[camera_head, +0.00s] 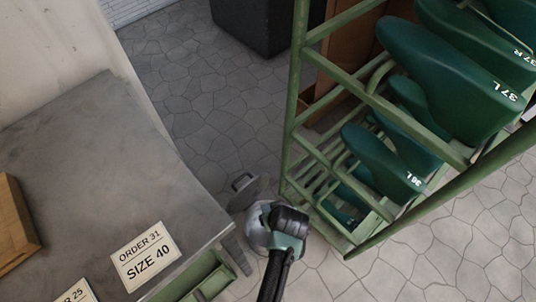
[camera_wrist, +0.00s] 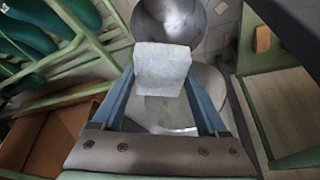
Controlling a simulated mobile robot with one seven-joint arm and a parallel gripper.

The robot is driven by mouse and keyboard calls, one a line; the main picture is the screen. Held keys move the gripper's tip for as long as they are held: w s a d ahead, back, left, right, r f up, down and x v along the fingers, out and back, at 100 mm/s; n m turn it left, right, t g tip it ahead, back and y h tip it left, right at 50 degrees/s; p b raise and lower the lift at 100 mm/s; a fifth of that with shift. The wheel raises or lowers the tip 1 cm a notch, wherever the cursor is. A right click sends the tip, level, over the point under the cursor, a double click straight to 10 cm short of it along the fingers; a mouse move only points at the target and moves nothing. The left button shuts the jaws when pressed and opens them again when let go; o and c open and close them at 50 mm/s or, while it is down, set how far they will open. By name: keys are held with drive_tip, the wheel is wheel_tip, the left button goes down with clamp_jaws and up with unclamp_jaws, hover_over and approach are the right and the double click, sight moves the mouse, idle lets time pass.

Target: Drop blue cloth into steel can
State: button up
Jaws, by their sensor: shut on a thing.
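The cloth (camera_wrist: 162,66) shows in the wrist view as a small, pale grey-blue, boxy piece. My gripper (camera_wrist: 160,82) is shut on it, one finger on each side. The steel can (camera_wrist: 200,12) opens just beyond the cloth in the wrist view, and its shiny inner wall shows. In the head view the can (camera_head: 257,240) stands on the floor between the bench and the rack, with its grey lid (camera_head: 243,191) raised. My gripper (camera_head: 284,222) is above the can there and hides part of it. The cloth is hidden in the head view.
A grey-topped bench (camera_head: 110,165) with order cards (camera_head: 146,256) stands close on the left. A green rack (camera_head: 297,95) of green shoe lasts (camera_head: 440,85) stands close on the right. A dark bin (camera_head: 255,25) is at the back. Tiled floor (camera_head: 190,85) lies open behind.

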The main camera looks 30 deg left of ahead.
drive_tip(key=shift+b+x, duration=0.55)
drive_tip(key=shift+x, duration=0.6)
wheel_tip(320, 180, down, 6)
drive_tip(key=b, duration=0.5)
drive_tip(key=shift+a+r+b, duration=0.1)
drive_tip(key=shift+r+b, duration=0.05)
drive_tip(key=shift+b, duration=0.25)
drive_tip(key=shift+r, duration=0.1)
drive_tip(key=o, duration=1.2)
drive_tip(key=shift+r, duration=0.1)
drive_tip(key=p+v, duration=0.7)
drive_tip(key=v, duration=0.5)
drive_tip(key=shift+s+d+r, duration=0.15)
drive_tip(key=shift+d+r, duration=0.05)
drive_tip(key=shift+r, duration=0.1)
